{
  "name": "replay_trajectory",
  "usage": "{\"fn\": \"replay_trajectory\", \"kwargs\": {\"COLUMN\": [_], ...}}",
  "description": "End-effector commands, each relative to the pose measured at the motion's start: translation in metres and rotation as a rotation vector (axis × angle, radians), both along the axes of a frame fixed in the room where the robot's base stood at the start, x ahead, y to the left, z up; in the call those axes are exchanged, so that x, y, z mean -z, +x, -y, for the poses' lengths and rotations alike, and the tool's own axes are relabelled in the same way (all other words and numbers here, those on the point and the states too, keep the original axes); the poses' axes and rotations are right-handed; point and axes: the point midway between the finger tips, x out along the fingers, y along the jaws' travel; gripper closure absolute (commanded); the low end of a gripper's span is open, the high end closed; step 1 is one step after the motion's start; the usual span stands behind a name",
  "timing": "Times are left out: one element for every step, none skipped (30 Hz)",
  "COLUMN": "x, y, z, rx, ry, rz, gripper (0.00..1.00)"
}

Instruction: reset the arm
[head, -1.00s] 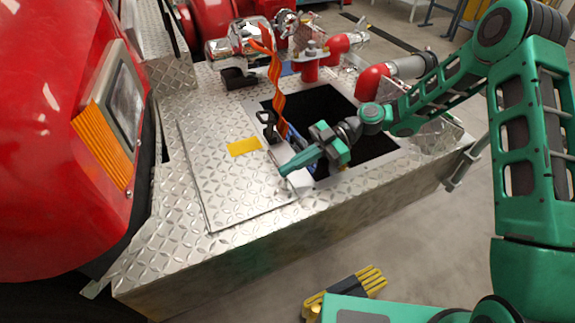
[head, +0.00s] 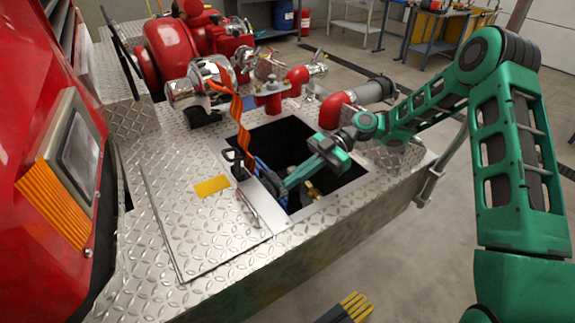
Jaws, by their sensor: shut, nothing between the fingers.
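My green arm reaches in from the right over the diamond-plate bumper. My gripper (head: 286,184) is shut and empty. It points left and down over the open square well (head: 310,195), near the well's left edge, beside a black latch (head: 238,163) on the lid side. I cannot tell whether its tips touch anything.
The lid plate (head: 200,225) with a yellow label (head: 211,186) lies left of the well. An orange strap (head: 244,135) runs down into the well, where blue and brass parts show. Red pipe fittings (head: 335,108) stand behind. The red truck body (head: 45,150) is at left.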

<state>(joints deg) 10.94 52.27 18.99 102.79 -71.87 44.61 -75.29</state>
Motion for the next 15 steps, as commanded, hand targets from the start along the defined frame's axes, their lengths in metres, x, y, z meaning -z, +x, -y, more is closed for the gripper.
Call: {"fn": "replay_trajectory", "kwargs": {"x": [-0.001, -0.001, -0.001, -0.002, -0.002, -0.002, -0.002, -0.002, -0.002, -0.002, -0.002, -0.003, -0.003, -0.004, -0.005], "y": [0.0, 0.0, 0.0, 0.0, 0.0, 0.0, 0.0, 0.0, 0.0, 0.0, 0.0, 0.0, 0.0, 0.0, -0.001], "z": [0.001, 0.001, 0.001, 0.002, 0.003, 0.005, 0.008, 0.011, 0.016, 0.021, 0.027, 0.035, 0.042, 0.05, 0.061], "rx": [0.0, -0.001, 0.0, 0.002, 0.005, 0.012, 0.021, 0.031, 0.049, 0.067, 0.088, 0.12, 0.147, 0.177, 0.217], "ry": [0.001, 0.001, -0.001, -0.006, -0.016, -0.037, -0.06, -0.088, -0.134, -0.176, -0.222, -0.286, -0.335, -0.385, -0.448], "rz": [0.001, 0.002, 0.001, 0.0, -0.001, -0.004, -0.009, -0.016, -0.023, -0.033, -0.044, -0.06, -0.072, -0.084, -0.102], "gripper": [1.0, 1.0, 1.0, 1.0, 1.0, 1.0, 1.0, 1.0, 1.0, 1.0, 1.0, 1.0, 1.0, 1.0, 1.0]}}
